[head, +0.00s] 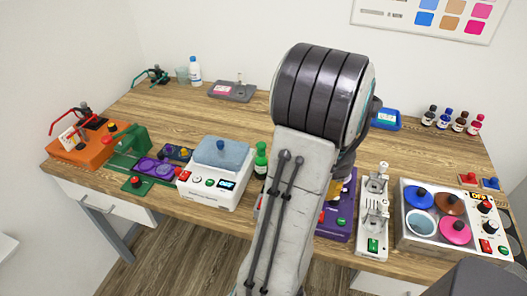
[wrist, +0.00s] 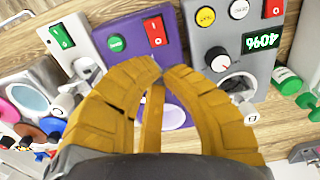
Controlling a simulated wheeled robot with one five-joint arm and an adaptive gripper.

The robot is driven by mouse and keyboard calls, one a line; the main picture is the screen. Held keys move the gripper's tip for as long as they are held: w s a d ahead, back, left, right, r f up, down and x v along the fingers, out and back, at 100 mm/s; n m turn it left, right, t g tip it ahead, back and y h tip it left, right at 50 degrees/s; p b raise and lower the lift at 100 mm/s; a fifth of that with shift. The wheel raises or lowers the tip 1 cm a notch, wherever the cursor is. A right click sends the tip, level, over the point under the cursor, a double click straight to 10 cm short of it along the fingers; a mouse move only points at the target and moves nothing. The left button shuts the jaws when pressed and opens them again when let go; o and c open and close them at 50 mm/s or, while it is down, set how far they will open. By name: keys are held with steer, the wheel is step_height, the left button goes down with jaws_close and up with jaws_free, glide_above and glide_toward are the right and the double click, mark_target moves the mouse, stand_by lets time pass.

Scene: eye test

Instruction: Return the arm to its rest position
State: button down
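My gripper (wrist: 162,68) shows in the wrist view, with two thick yellow-brown fingers curving toward each other. Their tips meet or nearly meet, and I see nothing held between them. The fingers are over a purple device (wrist: 130,45) with a green button and a red rocker switch. I cannot tell how high above it they are. In the head view my arm stands up in the middle of the picture, its grey link and dark ribbed joint in front of the bench.
The wooden bench (head: 150,110) carries several devices: an orange one (head: 72,152), a white one with a blue-grey top (head: 205,192), the purple one (head: 340,215), a white stand (head: 372,243) and a panel with coloured lids (head: 410,240). Small bottles (head: 443,119) stand at the back right.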

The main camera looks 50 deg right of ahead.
steer(key=shift+a, duration=0.1)
stand_by(0.3)
steer(key=a, duration=0.1)
steer(key=a+f+m+y, duration=0.1)
steer(key=a, duration=0.1)
steer(key=shift+s+f, duration=0.1)
steer(key=shift+s, duration=0.1)
steer(key=w+a+r+n+t, duration=0.1)
steer(key=w+a+r+n, duration=0.2)
steer(key=a, duration=0.6)
steer(key=w+a+r+n+t, duration=0.2)
steer(key=w+a+r+n, duration=0.2)
steer(key=a, duration=0.6)
steer(key=w+a+r+n+t+h, duration=0.1)
steer(key=w+a+r+n, duration=0.3)
steer(key=w+a+n, duration=0.2)
steer(key=shift+w+a+r+n, duration=0.2)
steer(key=shift+a+n, duration=0.9)
steer(key=shift+a, duration=1.05)
